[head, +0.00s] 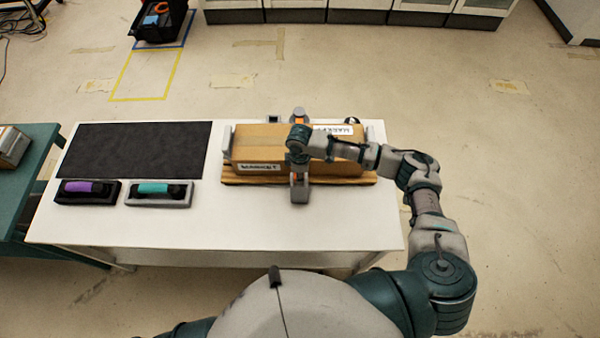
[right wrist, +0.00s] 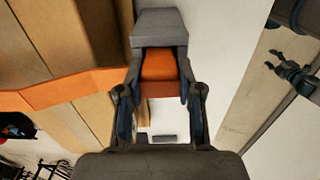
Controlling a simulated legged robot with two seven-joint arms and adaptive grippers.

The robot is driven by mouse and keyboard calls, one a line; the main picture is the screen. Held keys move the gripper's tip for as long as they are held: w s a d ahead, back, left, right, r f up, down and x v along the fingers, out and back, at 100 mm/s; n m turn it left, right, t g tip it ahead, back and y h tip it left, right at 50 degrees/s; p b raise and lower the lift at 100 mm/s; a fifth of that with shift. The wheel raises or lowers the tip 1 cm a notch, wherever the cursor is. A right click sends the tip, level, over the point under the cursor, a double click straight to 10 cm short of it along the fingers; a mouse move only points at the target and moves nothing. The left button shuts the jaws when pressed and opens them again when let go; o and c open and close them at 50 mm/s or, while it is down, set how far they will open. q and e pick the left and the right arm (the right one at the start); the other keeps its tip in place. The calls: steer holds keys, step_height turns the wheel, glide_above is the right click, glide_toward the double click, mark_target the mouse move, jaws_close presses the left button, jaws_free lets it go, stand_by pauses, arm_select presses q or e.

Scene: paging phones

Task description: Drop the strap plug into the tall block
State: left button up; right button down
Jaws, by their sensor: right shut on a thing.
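My right gripper (right wrist: 163,85) is shut on the orange strap plug (right wrist: 160,66), which shows between its fingers. In the head view my right gripper (head: 299,168) is at the near side of the brown box. The orange strap (right wrist: 70,90) runs over the box. A grey block (right wrist: 160,28) stands right by the plug; it looks like the tall block, also seen in the head view (head: 300,191). I cannot tell whether the plug is inside it. My left gripper (right wrist: 282,66) hangs small beside the table in the right wrist view, its fingers apart and empty.
The brown box (head: 258,147) lies on a wooden base (head: 350,181) on the white table (head: 330,235). A black mat (head: 130,150) and two cradles with purple (head: 85,188) and teal (head: 155,188) handsets lie to the left. The table front is clear.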

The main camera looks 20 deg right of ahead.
steer(key=shift+f, duration=0.55)
steer(key=c, duration=1)
jaws_free()
steer(key=shift+c, duration=0.2)
step_height(320, 180, up, 3)
steer(key=shift+f+p, duration=0.1)
steer(key=shift+p, duration=0.95)
steer(key=shift+r, duration=4.2)
steer(key=shift+s+f, duration=0.1)
